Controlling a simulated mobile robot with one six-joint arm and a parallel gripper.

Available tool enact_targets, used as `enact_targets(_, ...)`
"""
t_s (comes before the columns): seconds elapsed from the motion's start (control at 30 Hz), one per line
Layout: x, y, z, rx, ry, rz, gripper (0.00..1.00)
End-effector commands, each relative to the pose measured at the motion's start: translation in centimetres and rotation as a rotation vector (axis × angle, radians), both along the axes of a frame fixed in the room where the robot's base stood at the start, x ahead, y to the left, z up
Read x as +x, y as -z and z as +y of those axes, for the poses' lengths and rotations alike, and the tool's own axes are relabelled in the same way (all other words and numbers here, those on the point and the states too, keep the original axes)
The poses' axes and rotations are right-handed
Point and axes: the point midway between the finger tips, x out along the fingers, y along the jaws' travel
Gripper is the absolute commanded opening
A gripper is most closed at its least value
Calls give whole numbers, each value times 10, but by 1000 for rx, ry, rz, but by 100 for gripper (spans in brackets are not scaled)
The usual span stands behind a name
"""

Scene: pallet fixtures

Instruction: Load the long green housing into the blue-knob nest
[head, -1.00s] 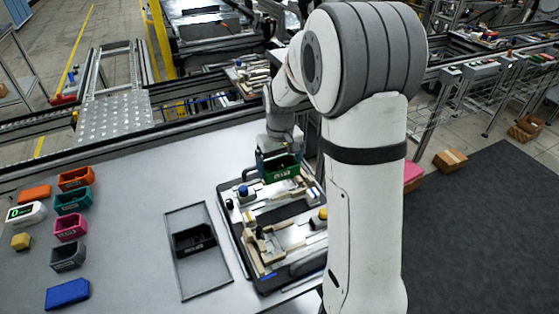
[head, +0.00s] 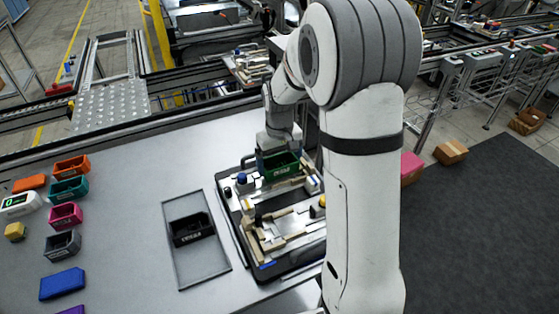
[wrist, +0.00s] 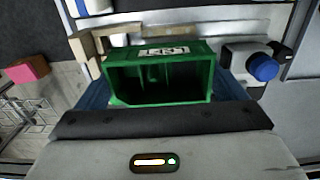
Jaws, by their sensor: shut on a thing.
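The long green housing (head: 283,168) is an open-topped box with a white label. My gripper (head: 277,156) is shut on it and holds it level at the far end of the fixture plate. The blue-knob nest has a blue knob (head: 242,178) to the left of the housing. In the wrist view the green housing (wrist: 190,77) is between the fingers, and the blue knob (wrist: 263,67) is just right of it. A beige locating block (wrist: 84,46) is close to its left corner. Whether the housing touches the nest floor is hidden.
A second nest with a yellow knob (head: 322,201) fills the near half of the black plate (head: 247,250). A grey tray (head: 205,279) with a black housing (head: 192,230) is left of it. Several coloured bins stand at the far left. The table between is clear.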

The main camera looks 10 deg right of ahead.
Motion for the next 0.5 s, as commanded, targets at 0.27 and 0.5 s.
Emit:
enact_targets(0.27, 0, 10, 0, 0, -1, 0, 65)
enact_targets(0.5, 0, 13, 1, 0, -1, 0, 97)
